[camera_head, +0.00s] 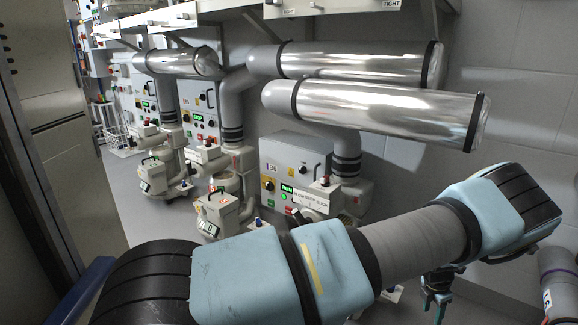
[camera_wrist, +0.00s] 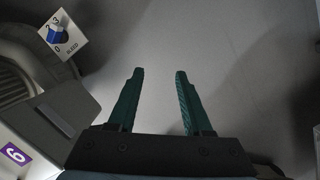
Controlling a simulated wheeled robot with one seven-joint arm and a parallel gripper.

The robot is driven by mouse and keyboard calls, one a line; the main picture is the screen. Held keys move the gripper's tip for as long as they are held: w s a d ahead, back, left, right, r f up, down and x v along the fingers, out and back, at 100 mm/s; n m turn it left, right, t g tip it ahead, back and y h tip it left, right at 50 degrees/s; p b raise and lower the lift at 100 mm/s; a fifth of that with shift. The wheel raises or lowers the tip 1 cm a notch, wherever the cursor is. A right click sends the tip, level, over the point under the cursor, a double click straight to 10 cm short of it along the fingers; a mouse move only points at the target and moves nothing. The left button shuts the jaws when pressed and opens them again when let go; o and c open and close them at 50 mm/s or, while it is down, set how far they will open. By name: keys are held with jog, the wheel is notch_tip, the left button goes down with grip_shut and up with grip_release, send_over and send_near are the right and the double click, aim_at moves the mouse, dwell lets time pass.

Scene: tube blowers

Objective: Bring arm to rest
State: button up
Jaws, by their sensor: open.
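My gripper (camera_wrist: 160,72) is open and empty in the wrist view, with its two green fingers apart over bare grey floor or bench surface. In the head view my gripper (camera_head: 436,301) hangs low at the right, pointing down beneath the end of my arm. My arm stretches across the lower part of the head view and hides part of the nearest blower. In the wrist view a white label plate with a blue knob (camera_wrist: 57,35), marked BLEED, is left of the fingers, apart from them.
Tube blowers with control boxes (camera_head: 283,160) stand along the wall. Large shiny metal tubes (camera_head: 375,108) run above them, with a shelf (camera_head: 330,8) overhead. A grey machine part with a purple number label (camera_wrist: 15,153) is close at the wrist view's left. A tall cabinet (camera_head: 60,100) stands at the left.

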jog(key=w+a+r+n+t+h, duration=0.1)
jog(key=w+a+r+n+t, duration=0.1)
jog(key=w+a+r+n, duration=0.4)
jog(key=w+a+r+n+t+h, duration=0.1)
jog(key=w+a+r+n, duration=0.2)
jog(key=w+r+n, duration=0.5)
jog(key=w+a+r+n+t+y, duration=0.1)
jog(key=w+a+r+n, duration=0.2)
jog(key=a+r+n, duration=0.55)
jog(key=w+a+r+n+t+y, duration=0.15)
jog(key=w+a+r+n, duration=0.35)
jog(key=a, duration=0.6)
jog(key=s+a+r+n+g+y, duration=0.1)
jog(key=s+a+r+n, duration=0.2)
jog(key=s+a+n, duration=0.3)
jog(key=s+a+r+n+g+y, duration=0.1)
jog(key=s+a+r+n, duration=0.15)
jog(key=a+n, duration=0.45)
jog(key=s+a+r+n+g, duration=0.1)
jog(key=s+a+n, duration=0.35)
jog(key=s, duration=0.25)
jog(key=s+a+r+n+g, duration=0.1)
jog(key=s+a+r+n, duration=0.1)
jog(key=s+a+n, duration=0.45)
notch_tip(320, 180, up, 24)
jog(key=s+d+m+p, duration=0.1)
jog(key=s+d+p, duration=0.1)
jog(key=p, duration=2.2)
jog(key=shift+s+d, duration=0.2)
jog(key=shift+s, duration=0.05)
